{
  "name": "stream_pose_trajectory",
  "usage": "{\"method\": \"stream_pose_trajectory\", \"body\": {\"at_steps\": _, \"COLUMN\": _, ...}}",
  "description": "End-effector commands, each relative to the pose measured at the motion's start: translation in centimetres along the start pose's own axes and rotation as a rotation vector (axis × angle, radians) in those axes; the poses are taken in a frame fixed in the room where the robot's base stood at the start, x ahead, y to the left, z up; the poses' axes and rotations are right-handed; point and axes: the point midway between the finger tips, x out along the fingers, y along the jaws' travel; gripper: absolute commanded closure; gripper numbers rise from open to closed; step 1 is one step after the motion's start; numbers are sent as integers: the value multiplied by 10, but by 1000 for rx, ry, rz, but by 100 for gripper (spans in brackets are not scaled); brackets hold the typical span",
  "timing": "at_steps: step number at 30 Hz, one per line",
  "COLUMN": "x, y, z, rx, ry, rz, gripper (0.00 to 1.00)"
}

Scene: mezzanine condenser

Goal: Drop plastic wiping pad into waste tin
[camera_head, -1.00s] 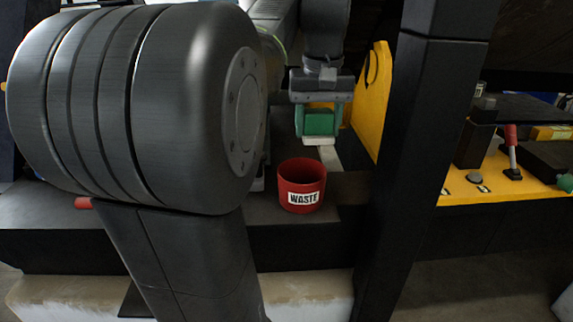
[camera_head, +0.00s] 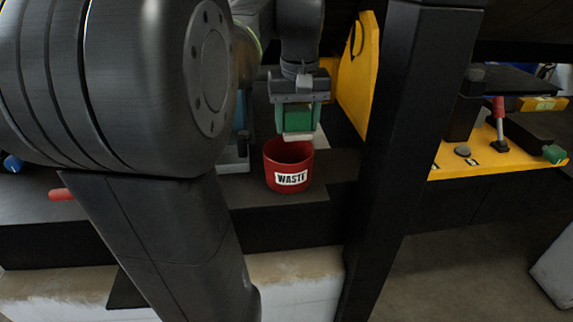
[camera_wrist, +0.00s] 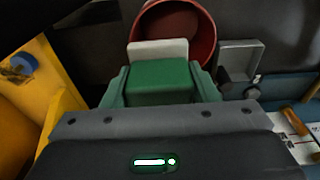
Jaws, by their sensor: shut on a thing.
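The wiping pad (camera_head: 298,118) is a green block with a pale layer along its lower end. My gripper (camera_head: 297,112) is shut on it, with a finger on each side. In the wrist view the pad (camera_wrist: 160,80) sits between the fingers, its pale end over the near rim of the tin. The waste tin (camera_head: 290,180) is a red round tin with a white WASTE label, upright on the dark surface. It also shows in the wrist view (camera_wrist: 205,35). The pad is above the tin's back rim in the head view. Part of the tin's opening is hidden behind the pad.
A yellow upright panel (camera_head: 356,75) stands right of my gripper. A dark post (camera_head: 405,130) rises right of the tin. A yellow shelf (camera_head: 500,160) with a red-handled lever lies further right. A grey metal bracket (camera_wrist: 240,62) is beside the tin in the wrist view.

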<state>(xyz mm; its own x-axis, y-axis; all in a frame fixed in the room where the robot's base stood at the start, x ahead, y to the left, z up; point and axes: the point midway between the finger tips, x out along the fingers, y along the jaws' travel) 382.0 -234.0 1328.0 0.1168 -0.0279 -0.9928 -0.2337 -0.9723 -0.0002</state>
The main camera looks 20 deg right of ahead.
Motion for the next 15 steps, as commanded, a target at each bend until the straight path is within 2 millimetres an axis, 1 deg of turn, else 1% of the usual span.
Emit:
{"method": "stream_pose_trajectory", "body": {"at_steps": 5, "x": 0, "y": 0, "z": 0, "rx": 0, "ry": 0, "rz": 0, "gripper": 71}}
{"method": "stream_pose_trajectory", "body": {"at_steps": 6, "x": 0, "y": 0, "z": 0, "rx": 0, "ry": 0, "rz": 0, "gripper": 44}}
{"method": "stream_pose_trajectory", "body": {"at_steps": 8, "x": 0, "y": 0, "z": 0, "rx": 0, "ry": 0, "rz": 0, "gripper": 32}}
{"method": "stream_pose_trajectory", "body": {"at_steps": 9, "x": 0, "y": 0, "z": 0, "rx": 0, "ry": 0, "rz": 0, "gripper": 24}}
{"method": "stream_pose_trajectory", "body": {"at_steps": 10, "x": 0, "y": 0, "z": 0, "rx": 0, "ry": 1, "rz": 0, "gripper": 21}}
{"method": "stream_pose_trajectory", "body": {"at_steps": 15, "x": 0, "y": 0, "z": 0, "rx": 0, "ry": 0, "rz": 0, "gripper": 21}}
